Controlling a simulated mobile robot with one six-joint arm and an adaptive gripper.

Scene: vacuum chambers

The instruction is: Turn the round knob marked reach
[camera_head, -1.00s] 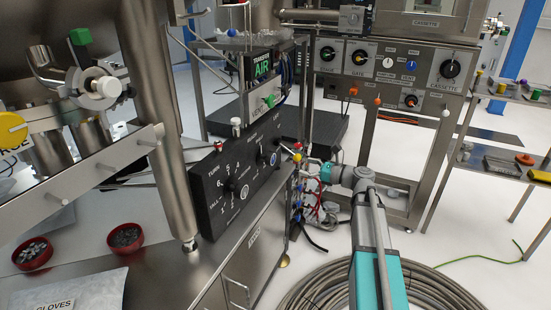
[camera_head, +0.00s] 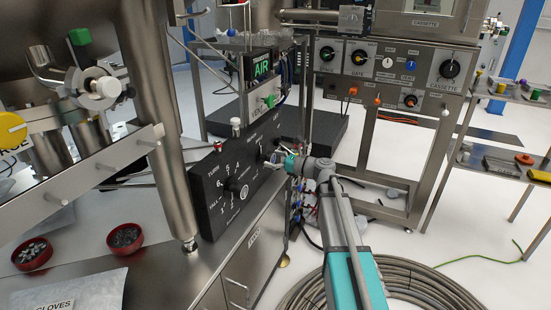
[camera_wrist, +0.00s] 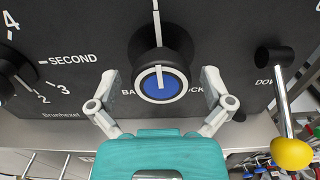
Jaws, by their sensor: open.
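A black round knob with a blue, white-ringed centre and a white pointer line (camera_wrist: 160,82) sits on the black control panel (camera_wrist: 60,25), which also shows in the head view (camera_head: 208,205). My gripper (camera_wrist: 161,90) is open, with one finger on each side of this knob; I cannot tell whether they touch it. The word reach is not readable here; the lettering beside the knob is partly hidden by the fingers. In the head view my gripper (camera_head: 274,160) is at the panel's right part and hides most of the knob.
A second black knob (camera_wrist: 8,85) with numbers is left on the panel. A lever with a yellow ball (camera_wrist: 291,153) projects close to the right finger. A metal cabinet top (camera_head: 185,262) lies below the panel. Coiled hose (camera_head: 430,285) lies on the floor.

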